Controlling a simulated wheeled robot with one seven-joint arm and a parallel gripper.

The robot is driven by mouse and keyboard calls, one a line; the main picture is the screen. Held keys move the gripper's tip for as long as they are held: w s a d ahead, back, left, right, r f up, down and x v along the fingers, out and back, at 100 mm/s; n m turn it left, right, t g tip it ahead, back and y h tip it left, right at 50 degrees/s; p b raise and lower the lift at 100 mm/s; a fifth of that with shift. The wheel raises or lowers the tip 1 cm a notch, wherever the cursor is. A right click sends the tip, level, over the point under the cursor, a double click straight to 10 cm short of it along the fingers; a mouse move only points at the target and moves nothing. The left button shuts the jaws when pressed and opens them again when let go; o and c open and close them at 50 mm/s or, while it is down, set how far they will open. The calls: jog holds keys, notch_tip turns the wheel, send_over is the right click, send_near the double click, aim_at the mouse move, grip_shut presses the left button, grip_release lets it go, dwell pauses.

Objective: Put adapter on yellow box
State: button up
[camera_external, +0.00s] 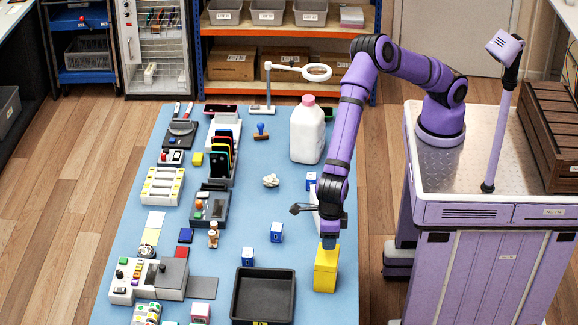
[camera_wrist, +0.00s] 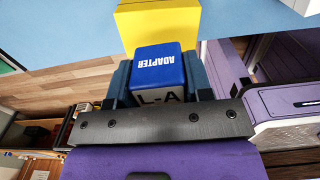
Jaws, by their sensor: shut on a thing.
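The yellow box (camera_external: 325,270) stands at the right edge of the blue table. My gripper (camera_external: 329,241) points down at its top. In the wrist view, my gripper (camera_wrist: 158,84) is shut on the adapter (camera_wrist: 158,68), a blue-and-white block with ADAPTER printed on its blue face and L-A on its pale side. The yellow box (camera_wrist: 158,28) shows just beyond the adapter. In the external view I cannot make out the adapter apart from the blue fingers, and I cannot tell whether it touches the box.
Blue-and-white cubes (camera_external: 276,232) and a black tray (camera_external: 262,297) are left of the yellow box. A white jug (camera_external: 307,133) stands farther back. Devices and a phone rack (camera_external: 222,158) fill the left side of the table (camera_external: 228,268).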

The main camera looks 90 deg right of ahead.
jog(key=shift+w+f, duration=0.1)
jog(key=shift+f, duration=1.65)
jog(key=shift+f, duration=0.15)
jog(key=o, duration=0.9)
jog(key=shift+a, duration=0.1)
notch_tip(320, 180, up, 12)
jog(key=shift+r, duration=0.15)
jog(key=shift+r, duration=0.1)
